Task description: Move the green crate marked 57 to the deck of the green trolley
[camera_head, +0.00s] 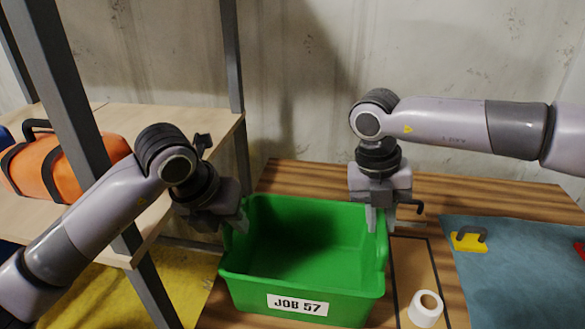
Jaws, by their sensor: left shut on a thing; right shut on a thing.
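The green crate (302,281) stands in the lower middle of the head view, with a white label reading "JOB 57" on its front wall. It looks empty inside. My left gripper (238,226) is shut on the crate's left rim. My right gripper (379,220) is shut on the crate's right rim. The crate is over or on a striped wooden tabletop; I cannot tell whether its base touches the wood. No green trolley is in view.
A white tape roll (426,308) sits right of the crate by a dark-outlined rectangle. A blue mat (515,265) with a yellow-handled item (468,240) lies further right. On the left, a shelf rack (178,125) with grey posts holds an orange bag (62,168).

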